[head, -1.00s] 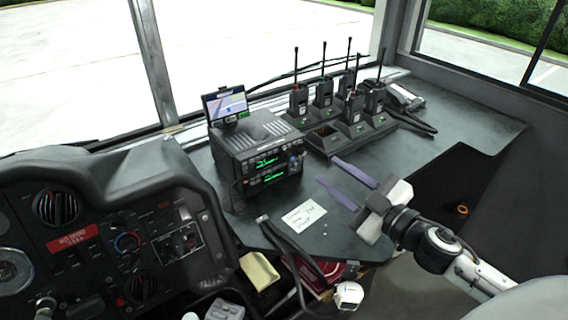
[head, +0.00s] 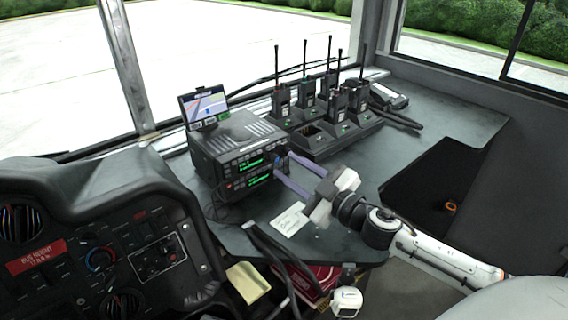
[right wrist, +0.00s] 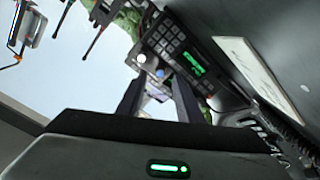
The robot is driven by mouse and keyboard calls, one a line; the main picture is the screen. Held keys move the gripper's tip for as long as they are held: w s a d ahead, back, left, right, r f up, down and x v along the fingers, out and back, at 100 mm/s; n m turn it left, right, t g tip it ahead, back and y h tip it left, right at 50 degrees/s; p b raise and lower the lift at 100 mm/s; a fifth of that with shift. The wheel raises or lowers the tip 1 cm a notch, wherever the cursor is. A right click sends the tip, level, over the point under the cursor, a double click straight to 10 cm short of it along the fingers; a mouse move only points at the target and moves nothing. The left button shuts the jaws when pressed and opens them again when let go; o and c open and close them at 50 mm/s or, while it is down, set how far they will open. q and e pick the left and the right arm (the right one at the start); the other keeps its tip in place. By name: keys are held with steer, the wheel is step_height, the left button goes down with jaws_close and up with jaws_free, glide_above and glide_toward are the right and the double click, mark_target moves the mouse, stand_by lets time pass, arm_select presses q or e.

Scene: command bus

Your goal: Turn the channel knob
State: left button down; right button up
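The black radio unit (head: 238,158) with green displays sits on the dark dash table. Its channel knob (head: 280,153) is at the right end of the front panel, partly hidden by my fingers. In the right wrist view the radio face (right wrist: 178,50) shows beyond the fingertips, with a small bluish knob (right wrist: 160,73) and a pale round one (right wrist: 141,58). My right gripper (head: 282,163) is open, its two purple-grey fingers apart and pointing at the knob end of the panel. I cannot tell whether they touch the knob. My left gripper is not in view.
A small screen (head: 204,106) stands on the radio. Several handheld radios stand in a charger (head: 318,143) behind my right fingers. A white note (head: 289,219) lies on the table below the gripper. Black cables hang over the table's front edge.

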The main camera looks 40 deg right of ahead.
mark_target(274, 157)
steer(key=shift+w+a, duration=0.15)
steer(key=shift+w, duration=1.25)
jaws_close()
